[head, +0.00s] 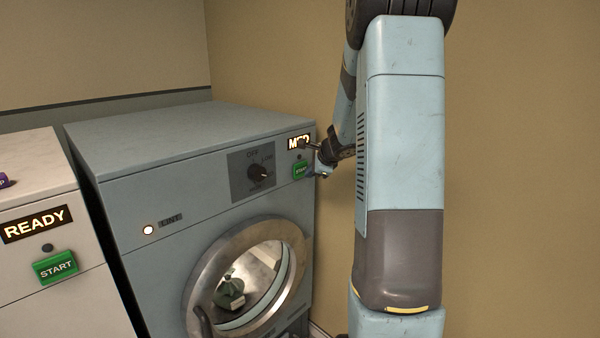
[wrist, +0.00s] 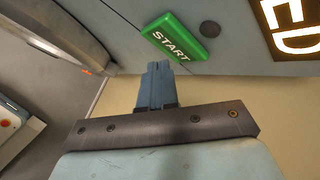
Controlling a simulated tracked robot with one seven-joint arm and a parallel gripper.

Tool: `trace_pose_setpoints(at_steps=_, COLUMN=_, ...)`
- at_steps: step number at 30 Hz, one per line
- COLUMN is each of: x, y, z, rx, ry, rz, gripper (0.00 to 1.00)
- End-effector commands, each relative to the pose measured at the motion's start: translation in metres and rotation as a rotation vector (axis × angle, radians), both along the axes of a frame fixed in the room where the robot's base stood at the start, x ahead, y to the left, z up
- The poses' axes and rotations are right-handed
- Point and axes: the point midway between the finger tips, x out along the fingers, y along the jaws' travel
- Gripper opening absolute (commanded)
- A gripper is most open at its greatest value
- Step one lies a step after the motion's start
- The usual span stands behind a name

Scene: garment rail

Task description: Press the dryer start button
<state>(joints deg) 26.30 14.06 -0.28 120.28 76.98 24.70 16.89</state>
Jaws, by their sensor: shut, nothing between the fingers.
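The grey-blue dryer (head: 160,140) stands in the middle of the head view. In the head view my gripper (head: 322,173) is small, close to the button's right side.
The dryer has a dial (head: 260,173), a lit lint lamp (head: 148,230) and a round glass door (head: 250,280) with a green item inside. A white machine (head: 30,180) at the left has a READY display and its own green START button (head: 55,267). A wall is close on the right.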

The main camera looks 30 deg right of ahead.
Motion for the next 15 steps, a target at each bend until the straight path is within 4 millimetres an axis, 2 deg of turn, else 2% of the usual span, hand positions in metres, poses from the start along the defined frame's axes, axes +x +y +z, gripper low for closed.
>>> trace_pose_setpoints(at_steps=15, x=0.0084, y=0.0027, z=0.0014, rx=0.000, ry=0.000, rz=0.000, gripper=0.00)
